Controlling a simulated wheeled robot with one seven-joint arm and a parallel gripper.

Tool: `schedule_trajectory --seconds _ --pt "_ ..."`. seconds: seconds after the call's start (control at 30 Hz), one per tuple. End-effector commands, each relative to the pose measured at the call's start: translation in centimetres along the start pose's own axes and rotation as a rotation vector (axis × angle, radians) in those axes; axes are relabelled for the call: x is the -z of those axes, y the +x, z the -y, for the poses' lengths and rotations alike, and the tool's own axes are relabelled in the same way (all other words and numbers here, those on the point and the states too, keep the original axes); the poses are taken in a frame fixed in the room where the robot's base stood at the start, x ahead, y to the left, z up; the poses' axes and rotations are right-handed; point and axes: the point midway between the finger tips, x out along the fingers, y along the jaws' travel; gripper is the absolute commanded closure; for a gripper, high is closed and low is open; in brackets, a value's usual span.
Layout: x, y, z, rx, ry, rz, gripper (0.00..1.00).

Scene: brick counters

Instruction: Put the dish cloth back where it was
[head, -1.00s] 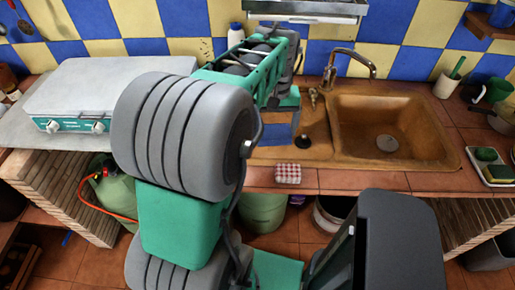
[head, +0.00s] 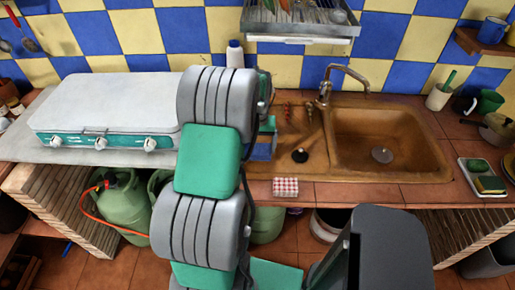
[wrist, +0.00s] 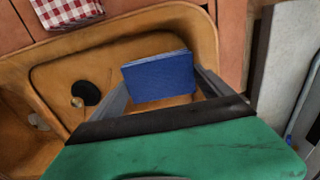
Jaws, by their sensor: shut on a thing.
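My gripper (wrist: 160,88) is shut on a blue folded cloth (wrist: 160,77), which seems to be the dish cloth. In the wrist view the cloth sits between the two grey fingers, above the brown sink's drainboard side. In the head view the blue cloth (head: 262,150) shows partly to the right of my arm, which hides most of my gripper. I cannot tell whether the cloth touches the surface below. A red-and-white checked folded item (head: 286,187) lies at the counter's front edge, apart from my gripper; it also shows in the wrist view (wrist: 68,10).
The sink basin (head: 400,160) with its tap (head: 343,72) is to the right. A white-topped stove (head: 105,100) is to the left. A white bottle (head: 235,55) stands behind my arm. A tray with sponges (head: 485,180) is at far right. The tiled counter front is mostly clear.

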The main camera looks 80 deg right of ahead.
Motion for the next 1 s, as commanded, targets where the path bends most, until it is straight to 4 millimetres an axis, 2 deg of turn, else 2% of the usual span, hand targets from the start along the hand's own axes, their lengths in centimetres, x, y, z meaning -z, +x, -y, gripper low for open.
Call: schedule_trajectory --seconds 0.13,0.47,0.5,0.6,0.83,0.93,1.0 --pt "-0.2 1.9 -0.1 0.0 0.001 0.005 0.48" --pt "-0.2 2.6 -0.1 0.0 0.001 0.003 0.48" --pt "-0.2 2.4 -0.1 0.0 0.001 0.003 0.08" --pt "-0.2 2.4 -0.1 0.0 0.001 0.003 0.0" --pt "-0.2 2.2 -0.1 0.0 0.001 0.003 0.0" --pt "-0.1 1.6 -0.1 0.0 0.001 -0.001 0.0" --pt "0.0 0.4 -0.1 -0.001 0.001 -0.003 0.0"
